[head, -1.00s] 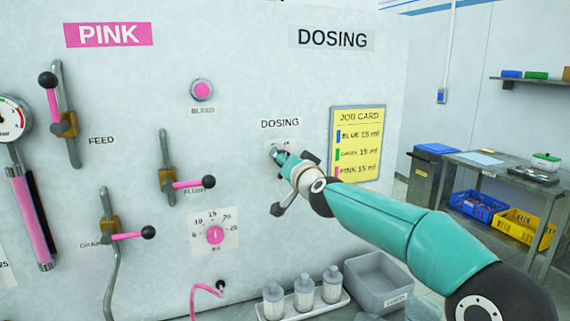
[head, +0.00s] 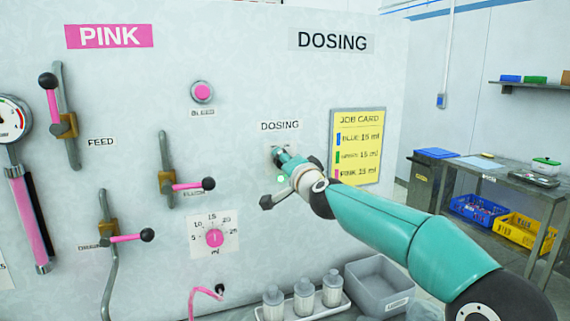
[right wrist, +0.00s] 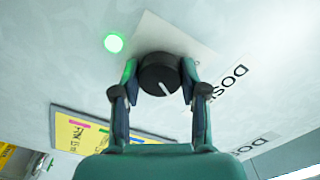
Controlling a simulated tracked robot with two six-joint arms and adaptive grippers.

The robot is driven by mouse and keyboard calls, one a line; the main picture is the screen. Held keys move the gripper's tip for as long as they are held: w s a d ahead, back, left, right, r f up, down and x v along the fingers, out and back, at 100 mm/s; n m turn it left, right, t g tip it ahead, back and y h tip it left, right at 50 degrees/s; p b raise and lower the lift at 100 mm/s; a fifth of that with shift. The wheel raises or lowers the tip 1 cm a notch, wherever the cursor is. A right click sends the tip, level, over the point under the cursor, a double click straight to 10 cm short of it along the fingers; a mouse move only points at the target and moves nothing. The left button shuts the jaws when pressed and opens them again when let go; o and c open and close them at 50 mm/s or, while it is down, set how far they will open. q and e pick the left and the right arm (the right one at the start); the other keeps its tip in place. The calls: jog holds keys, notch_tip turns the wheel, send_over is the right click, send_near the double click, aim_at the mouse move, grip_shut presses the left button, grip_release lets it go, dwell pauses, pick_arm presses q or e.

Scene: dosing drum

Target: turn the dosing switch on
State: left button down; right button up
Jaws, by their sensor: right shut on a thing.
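The dosing switch is a round black knob with a white pointer line, seen in the right wrist view (right wrist: 160,74) on a pale plate under the DOSING label (head: 280,126). My right gripper (right wrist: 160,80) is shut on it, one finger on each side. In the head view my right gripper (head: 277,153) reaches the panel there and hides most of the knob. A green lamp (right wrist: 114,43) beside the knob is lit; it shows as a small green spot in the head view (head: 281,178). My left gripper is not in view.
A yellow job card (head: 358,146) hangs right of the switch. Pink levers and a dial (head: 214,238) are to the left. Several bottles stand on a white tray (head: 341,309) below, beside a grey bin (head: 381,283). A metal table stands at the far right.

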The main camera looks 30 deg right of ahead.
jog(key=shift+f, duration=0.2)
jog(key=o, duration=1.1)
jog(key=shift+d, duration=0.1)
jog(key=shift+o, duration=0.2)
jog(key=shift+r, duration=0.1)
jog(key=shift+s, duration=0.15)
jog(key=v, duration=1.1)
jog(key=shift+s, duration=0.35)
